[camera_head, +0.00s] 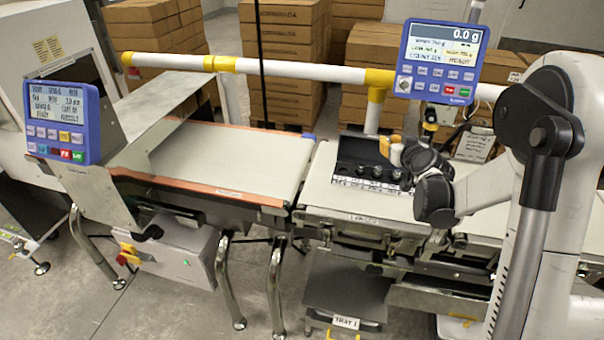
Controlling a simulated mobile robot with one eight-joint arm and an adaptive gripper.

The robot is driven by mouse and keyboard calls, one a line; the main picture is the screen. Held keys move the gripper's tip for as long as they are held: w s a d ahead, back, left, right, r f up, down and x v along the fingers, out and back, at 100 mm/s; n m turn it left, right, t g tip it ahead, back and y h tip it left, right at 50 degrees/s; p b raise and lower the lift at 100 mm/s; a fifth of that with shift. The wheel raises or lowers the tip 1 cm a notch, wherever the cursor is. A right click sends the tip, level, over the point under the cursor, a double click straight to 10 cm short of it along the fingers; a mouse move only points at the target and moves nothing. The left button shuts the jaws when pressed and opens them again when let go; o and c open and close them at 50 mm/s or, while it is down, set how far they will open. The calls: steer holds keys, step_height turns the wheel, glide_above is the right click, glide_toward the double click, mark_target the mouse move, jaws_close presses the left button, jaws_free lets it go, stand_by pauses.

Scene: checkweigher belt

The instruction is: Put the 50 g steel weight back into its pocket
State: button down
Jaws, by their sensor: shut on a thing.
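A dark weight case (350,147) lies open on the right-hand belt. It has a row of round pockets along its front half, with small white labels along its front edge. Several dark round shapes show in the row; which pockets hold weights is too small to tell. My gripper (391,150) is over the right part of the case, with its yellow-tipped fingers close together. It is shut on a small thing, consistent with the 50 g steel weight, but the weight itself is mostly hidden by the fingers. The 50 g pocket's label cannot be read.
A blue display (440,62) reading 0.0 g stands behind the case. A yellow-and-white rail (290,70) runs behind the belts. The left belt (225,160) is empty. A second blue panel (62,122) stands at far left. A tray (345,296) marked TRAY 1 sits below.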

steer(key=w+a+f+b, duration=0.1)
steer(key=a+f, duration=0.1)
steer(key=a, duration=0.2)
steer(key=w+a+f+b, duration=0.1)
steer(key=a+f+b, duration=0.1)
steer(key=a, duration=0.2)
steer(key=w+a+f+b, duration=0.1)
steer(key=a+f+b, duration=0.1)
steer(key=a+f, duration=0.1)
steer(key=shift+a+f, duration=0.1)
steer(key=shift+a, duration=0.5)
step_height(320, 180, down, 4)
steer(key=shift+f+b, duration=0.1)
steer(key=shift+b, duration=1.1)
steer(key=shift+s+r, duration=0.1)
steer(key=shift+r, duration=0.1)
steer(key=shift+f, duration=0.15)
steer(key=c, duration=1.8)
jaws_free()
steer(key=shift+o, duration=0.2)
